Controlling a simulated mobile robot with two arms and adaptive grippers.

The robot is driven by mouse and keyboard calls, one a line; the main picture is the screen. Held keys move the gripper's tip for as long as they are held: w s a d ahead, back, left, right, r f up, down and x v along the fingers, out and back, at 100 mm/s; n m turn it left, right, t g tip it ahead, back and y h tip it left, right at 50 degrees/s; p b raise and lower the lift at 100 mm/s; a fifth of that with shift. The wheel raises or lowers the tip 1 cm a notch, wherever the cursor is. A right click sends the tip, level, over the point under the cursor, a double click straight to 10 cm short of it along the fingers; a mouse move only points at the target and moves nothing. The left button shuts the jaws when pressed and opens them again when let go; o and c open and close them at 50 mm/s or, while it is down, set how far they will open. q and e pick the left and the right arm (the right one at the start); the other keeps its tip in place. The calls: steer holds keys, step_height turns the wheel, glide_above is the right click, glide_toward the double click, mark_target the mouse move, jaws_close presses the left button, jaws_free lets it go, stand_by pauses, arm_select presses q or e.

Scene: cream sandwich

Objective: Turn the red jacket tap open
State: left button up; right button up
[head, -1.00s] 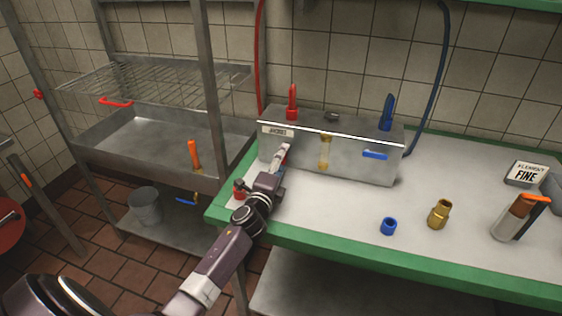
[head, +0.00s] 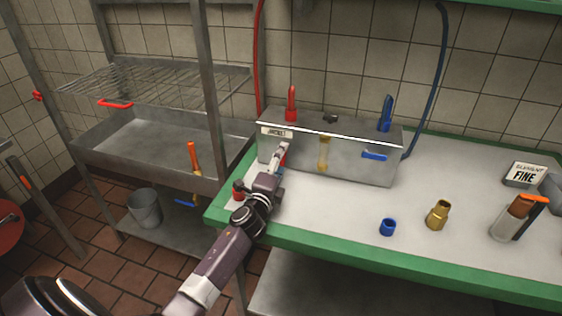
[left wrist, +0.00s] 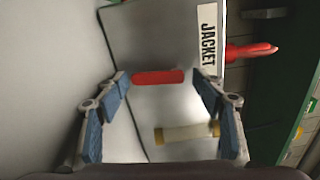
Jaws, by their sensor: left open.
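The steel box (head: 352,163) stands on the counter with a JACKET label (head: 276,132) at its front upper left. The red jacket tap (left wrist: 158,77) is a short red bar on the box front below that label. It runs parallel to the sight tube (left wrist: 187,132), so it stands upright. In the head view my left gripper (head: 281,149) is at the box front and covers most of the tap. In the left wrist view the gripper (left wrist: 164,75) is open, with one fingertip near each end of the bar. I cannot tell whether they touch. My right gripper is not in view.
A blue tap (head: 375,155) lies level on the box's right front. A red lever (head: 291,104) and a blue lever (head: 386,114) stand on top. A blue ring (head: 387,227), brass fitting (head: 438,215) and FINE sign (head: 525,174) are on the counter (head: 330,212).

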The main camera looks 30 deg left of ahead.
arm_select(q)
steer(key=shift+s+d+f, duration=0.15)
steer(key=shift+s+f, duration=0.3)
steer(key=shift+f, duration=0.05)
steer(key=v, duration=0.7)
steer(key=shift+s+r, duration=0.1)
steer(key=shift+r, duration=0.15)
